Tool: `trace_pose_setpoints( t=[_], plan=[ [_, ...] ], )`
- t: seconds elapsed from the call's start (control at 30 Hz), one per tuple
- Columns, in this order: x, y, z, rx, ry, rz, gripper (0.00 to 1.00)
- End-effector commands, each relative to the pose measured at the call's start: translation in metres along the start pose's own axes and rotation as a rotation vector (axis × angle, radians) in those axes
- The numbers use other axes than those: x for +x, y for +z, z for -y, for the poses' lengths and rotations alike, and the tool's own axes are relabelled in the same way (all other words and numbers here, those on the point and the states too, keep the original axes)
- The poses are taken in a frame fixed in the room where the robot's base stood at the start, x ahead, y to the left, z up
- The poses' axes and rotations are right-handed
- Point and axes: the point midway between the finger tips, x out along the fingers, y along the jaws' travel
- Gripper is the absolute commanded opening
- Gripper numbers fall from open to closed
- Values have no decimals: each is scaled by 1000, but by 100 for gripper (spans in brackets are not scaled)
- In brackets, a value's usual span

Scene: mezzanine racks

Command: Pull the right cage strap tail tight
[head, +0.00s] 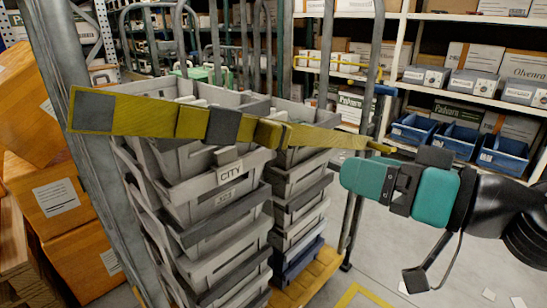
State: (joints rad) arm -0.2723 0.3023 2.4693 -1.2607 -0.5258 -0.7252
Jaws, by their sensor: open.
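A yellow strap (150,115) with grey patches runs across the front of the cage, from near the left post towards the right post. A bulkier yellow part like a buckle (270,134) sits at its middle. To the right the strap narrows to a yellow end (379,148) near the right post; I cannot tell which length is the loose tail. My teal and black gripper (360,178) reaches in from the right, just below this right part of the strap. It is open and appears apart from the strap. The gap between its fingers is hard to see.
Stacks of grey totes (222,190) fill the cage behind the strap. The left cage post (85,150) stands close, with orange-brown boxes (62,205) beyond it. Shelves with blue bins (457,138) stand behind on the right. The floor (450,285) at lower right looks mostly clear.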

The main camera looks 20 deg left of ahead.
Motion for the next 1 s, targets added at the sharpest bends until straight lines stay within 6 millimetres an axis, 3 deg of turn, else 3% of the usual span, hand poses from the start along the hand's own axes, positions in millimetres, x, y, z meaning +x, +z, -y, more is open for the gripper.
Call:
trace_pose_setpoints(
  t=[0.1, 0.27, 0.8, 1.0],
  plan=[
    [6, 0, -13, 7, 30, -71, 79],
    [22, -8, -13, 7, 35, -85, 79],
    [140, -19, -16, 6, 34, -83, 79],
    [167, -19, -19, 7, 37, -84, 79]
  ],
)
